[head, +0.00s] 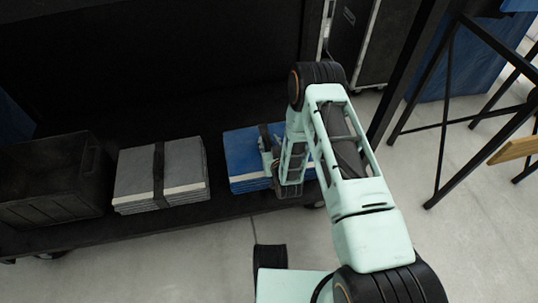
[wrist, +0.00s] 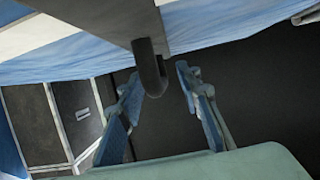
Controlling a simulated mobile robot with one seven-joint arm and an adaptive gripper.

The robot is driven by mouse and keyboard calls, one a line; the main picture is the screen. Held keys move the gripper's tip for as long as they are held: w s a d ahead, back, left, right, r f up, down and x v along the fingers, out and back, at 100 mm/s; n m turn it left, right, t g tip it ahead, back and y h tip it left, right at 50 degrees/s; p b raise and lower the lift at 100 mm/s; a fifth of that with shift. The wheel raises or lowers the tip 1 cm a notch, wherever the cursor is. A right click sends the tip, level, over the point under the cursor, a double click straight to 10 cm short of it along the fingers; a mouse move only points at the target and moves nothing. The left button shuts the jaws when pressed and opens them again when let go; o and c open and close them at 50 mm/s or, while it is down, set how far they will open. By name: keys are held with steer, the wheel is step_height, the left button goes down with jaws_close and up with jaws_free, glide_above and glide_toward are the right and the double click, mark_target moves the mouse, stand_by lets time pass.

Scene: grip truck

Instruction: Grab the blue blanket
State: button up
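The blue blanket (head: 241,152) is a folded stack with a pale stripe along its front edge and a dark strap (head: 264,133) around it. It lies on a low black shelf (head: 228,206). My gripper (head: 268,160) is at the blanket's right part, partly hidden by my arm. In the wrist view the blue blanket (wrist: 90,55) fills the top, with the strap (wrist: 95,14) crossing it. My gripper (wrist: 157,78) is open there, its two fingers apart on either side of the strap's hanging dark loop. I cannot tell whether either finger touches it.
A grey strapped blanket stack (head: 133,175) lies left of the blue one, and a black crate (head: 52,178) stands farther left. A dark upright post (head: 408,70) and black stand legs (head: 443,130) are at the right. The grey floor (head: 200,260) in front is mostly clear.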

jaws_close()
steer(key=shift+r, duration=0.1)
stand_by(0.4)
